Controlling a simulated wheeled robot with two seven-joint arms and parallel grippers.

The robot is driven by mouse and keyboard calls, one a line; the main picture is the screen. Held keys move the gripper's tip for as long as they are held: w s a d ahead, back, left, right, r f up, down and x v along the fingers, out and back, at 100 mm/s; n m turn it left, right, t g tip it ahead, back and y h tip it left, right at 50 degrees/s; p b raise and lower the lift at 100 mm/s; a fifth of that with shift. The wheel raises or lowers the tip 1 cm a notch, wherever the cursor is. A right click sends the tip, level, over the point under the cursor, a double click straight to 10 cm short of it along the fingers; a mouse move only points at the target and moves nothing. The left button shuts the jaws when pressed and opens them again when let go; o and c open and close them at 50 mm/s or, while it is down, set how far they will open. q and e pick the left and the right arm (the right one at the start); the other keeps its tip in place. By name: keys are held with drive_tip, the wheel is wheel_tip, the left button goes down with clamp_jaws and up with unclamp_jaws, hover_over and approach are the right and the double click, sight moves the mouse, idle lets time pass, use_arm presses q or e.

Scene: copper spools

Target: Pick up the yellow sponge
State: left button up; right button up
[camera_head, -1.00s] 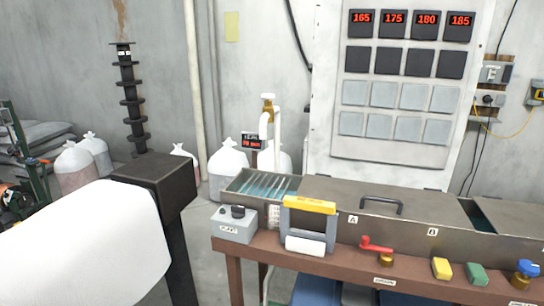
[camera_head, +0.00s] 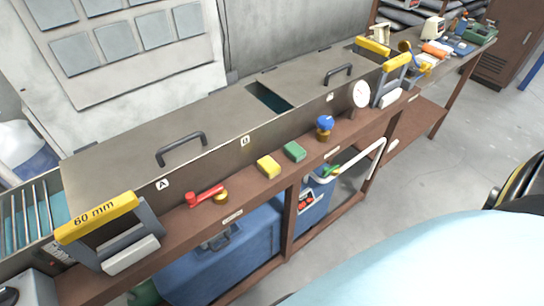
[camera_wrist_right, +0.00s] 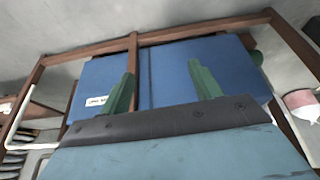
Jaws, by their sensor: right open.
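The yellow sponge (camera_head: 268,167) is a small block on the brown shelf in front of the long metal trough in the head view. A green sponge (camera_head: 294,151) lies just right of it, with a small gap. Neither gripper shows in the head view. In the right wrist view my right gripper (camera_wrist_right: 166,84) is open, its two green fingers wide apart with nothing between them. Beyond the fingers is a blue box (camera_wrist_right: 170,65) under the bench frame. The yellow sponge is not in the right wrist view.
A red-handled valve (camera_head: 208,195) sits left of the sponge and a blue-knobbed valve (camera_head: 325,127) sits right. A 60 mm yellow-topped frame (camera_head: 98,222) stands at the shelf's left. Open floor lies in front.

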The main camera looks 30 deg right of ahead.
drive_tip(key=w+d+r+t+p, duration=0.2)
drive_tip(key=w+r+t, duration=0.1)
drive_tip(key=w+r, duration=0.75)
drive_tip(key=t+p, duration=0.3)
drive_tip(key=t, duration=0.3)
approach(270, 165)
drive_tip(key=shift+m+y, duration=0.3)
drive_tip(key=shift+y, duration=0.1)
drive_tip(key=x, duration=0.5)
drive_tip(key=shift+w+d, duration=0.1)
drive_tip(key=shift+w, duration=0.1)
drive_tip(key=shift+d+b+x, duration=0.1)
drive_tip(key=shift+b+x, duration=0.15)
drive_tip(key=shift+x, duration=1.25)
drive_tip(key=shift+d+b+x, duration=0.15)
drive_tip(key=shift+b+x, duration=0.05)
drive_tip(key=shift+x, duration=1.3)
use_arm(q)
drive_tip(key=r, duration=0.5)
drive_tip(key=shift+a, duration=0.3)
use_arm(e)
drive_tip(key=shift+f, duration=0.2)
drive_tip(key=shift+s, duration=0.1)
drive_tip(key=c, duration=1)
drive_tip(key=shift+r, duration=0.1)
drive_tip(key=shift+c, duration=0.2)
